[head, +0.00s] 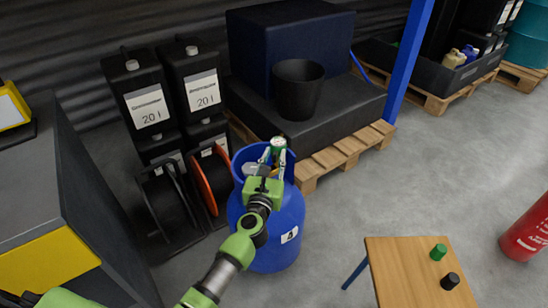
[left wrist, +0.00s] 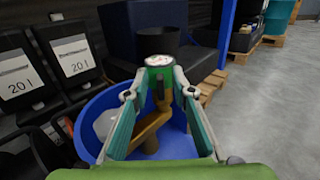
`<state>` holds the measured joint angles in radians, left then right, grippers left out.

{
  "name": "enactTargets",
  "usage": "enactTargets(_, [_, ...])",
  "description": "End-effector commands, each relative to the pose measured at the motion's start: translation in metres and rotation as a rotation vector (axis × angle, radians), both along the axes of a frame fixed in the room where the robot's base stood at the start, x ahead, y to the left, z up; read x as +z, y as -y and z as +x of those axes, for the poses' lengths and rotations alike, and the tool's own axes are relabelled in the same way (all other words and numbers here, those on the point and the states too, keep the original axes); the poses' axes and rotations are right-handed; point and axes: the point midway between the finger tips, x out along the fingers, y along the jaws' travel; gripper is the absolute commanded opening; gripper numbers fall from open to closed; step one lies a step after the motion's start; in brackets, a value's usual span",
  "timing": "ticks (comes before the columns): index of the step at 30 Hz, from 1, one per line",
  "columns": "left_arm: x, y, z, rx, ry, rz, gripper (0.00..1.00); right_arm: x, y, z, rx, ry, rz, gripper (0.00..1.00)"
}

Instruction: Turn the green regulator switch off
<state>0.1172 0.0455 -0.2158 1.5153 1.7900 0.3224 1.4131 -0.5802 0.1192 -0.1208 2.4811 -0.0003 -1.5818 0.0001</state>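A blue gas cylinder (head: 268,238) stands on the floor, with a label "4" on its side and a raised collar around its top. The green regulator (head: 279,142), with a round pale dial, sits at the collar. It also shows in the left wrist view (left wrist: 159,61), above a brass-coloured valve (left wrist: 150,130). My left gripper (head: 274,154) is over the collar, its fingers apart on either side of the regulator's near part. In the left wrist view my left gripper (left wrist: 163,84) looks open; contact cannot be told. The switch itself is hard to make out. My right gripper is not in view.
A wooden table (head: 410,270) with a small green cylinder (head: 438,252) and a black one (head: 449,281) stands at right. A red extinguisher (head: 527,232) is beyond. Black canisters (head: 145,95), a black bucket (head: 298,88) and a pallet (head: 340,153) stand behind.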

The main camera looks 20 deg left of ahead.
Motion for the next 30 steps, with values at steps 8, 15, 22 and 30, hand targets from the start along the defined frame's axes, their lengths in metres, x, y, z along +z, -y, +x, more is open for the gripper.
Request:
enactTargets(8, [0.000,0.000,0.000,0.000,0.000,0.000,0.00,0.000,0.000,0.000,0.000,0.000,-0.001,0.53])
enactTargets(15, [0.001,0.000,0.000,0.000,-0.002,0.023,0.00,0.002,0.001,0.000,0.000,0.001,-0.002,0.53])
enactTargets(22, [0.001,0.002,0.000,-0.001,-0.015,0.131,0.00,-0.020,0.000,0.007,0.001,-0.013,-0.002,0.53])
enactTargets(30, [0.001,0.005,0.000,0.000,-0.041,0.364,0.00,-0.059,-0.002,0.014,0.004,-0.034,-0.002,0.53])
